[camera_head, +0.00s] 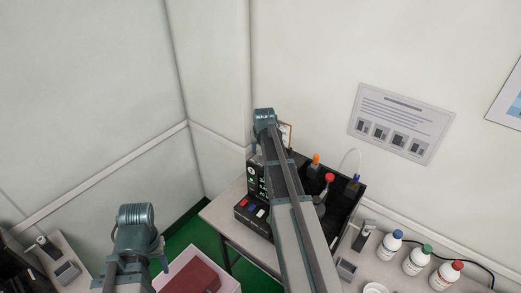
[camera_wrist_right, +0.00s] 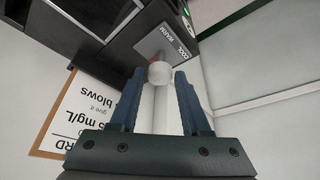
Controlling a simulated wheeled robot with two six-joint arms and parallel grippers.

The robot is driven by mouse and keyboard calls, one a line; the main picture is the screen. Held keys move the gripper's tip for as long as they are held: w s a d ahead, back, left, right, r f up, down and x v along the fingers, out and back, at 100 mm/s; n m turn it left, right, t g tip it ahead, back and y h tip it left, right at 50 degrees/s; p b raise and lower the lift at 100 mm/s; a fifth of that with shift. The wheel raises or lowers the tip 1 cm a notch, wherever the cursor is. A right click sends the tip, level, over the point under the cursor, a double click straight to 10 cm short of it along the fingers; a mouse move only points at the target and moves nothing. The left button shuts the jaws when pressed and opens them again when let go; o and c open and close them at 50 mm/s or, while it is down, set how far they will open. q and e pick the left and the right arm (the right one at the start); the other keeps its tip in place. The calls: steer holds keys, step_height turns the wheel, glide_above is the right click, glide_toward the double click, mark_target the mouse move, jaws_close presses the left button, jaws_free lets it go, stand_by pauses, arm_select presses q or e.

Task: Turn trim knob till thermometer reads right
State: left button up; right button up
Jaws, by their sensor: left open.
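A pale round knob (camera_wrist_right: 160,71) sits beside a grey plate (camera_wrist_right: 168,45) marked COOL and WARM, with a small red mark near it. In the right wrist view my right gripper (camera_wrist_right: 160,78) is open, with one blue finger on each side of the knob and visible gaps. I cannot tell if the fingertips reach past it. In the head view my right arm reaches over the black tester (camera_head: 253,180), and its wrist hides the knob. My left gripper (camera_head: 139,252) is open and empty, low at the left, away from the tester. No thermometer reading is legible.
A framed card (camera_wrist_right: 80,112) stands close to my right gripper. On the table are orange- and red-topped items and a blue-capped bottle (camera_head: 390,245), with green- and red-capped bottles beside it. A bin (camera_head: 185,275) stands by my left arm. The wall is close behind.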

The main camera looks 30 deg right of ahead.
jaws_close()
steer(key=shift+m, duration=0.4)
steer(key=m, duration=0.2)
steer(key=m+g+h, duration=0.1)
steer(key=m, duration=0.1)
steer(key=shift+w+a+m+h, duration=0.2)
steer(key=shift+m+h, duration=0.1)
steer(key=shift+m, duration=0.1)
steer(key=shift+w+a+m+g+h, duration=0.1)
steer(key=shift+m+g+h, duration=0.25)
steer(key=shift+m, duration=0.9)
steer(key=shift+w+m+g+h, duration=0.15)
steer(key=shift+m+g, duration=0.4)
steer(key=shift+m, duration=0.7)
steer(key=shift+s, duration=0.15)
steer(key=shift+o, duration=2.1)
jaws_free()
